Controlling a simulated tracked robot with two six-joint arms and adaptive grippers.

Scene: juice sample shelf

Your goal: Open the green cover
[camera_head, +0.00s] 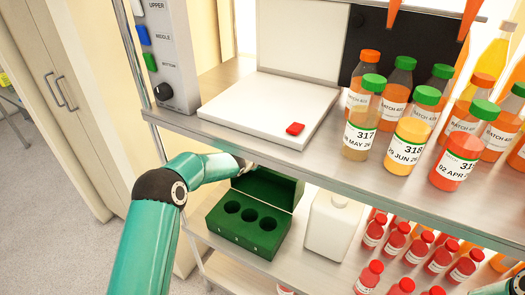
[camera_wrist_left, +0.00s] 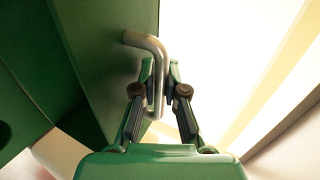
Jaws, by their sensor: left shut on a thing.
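The green box (camera_head: 240,238) stands on the lower shelf with three round holes in its top face. Its green cover (camera_head: 270,186) is raised and tilted up at the back of the box, with the holes exposed. In the left wrist view the cover (camera_wrist_left: 105,45) fills the left side and carries a bent metal handle (camera_wrist_left: 148,44). My left gripper (camera_wrist_left: 158,90) is shut on this handle, one finger on each side of it. In the head view the left fingers are mostly hidden beside the cover, under the upper shelf.
A white jug (camera_head: 330,228) stands close to the right of the box, with several red bottles (camera_head: 396,240) beyond it. The upper shelf edge (camera_head: 300,168) overhangs the box.

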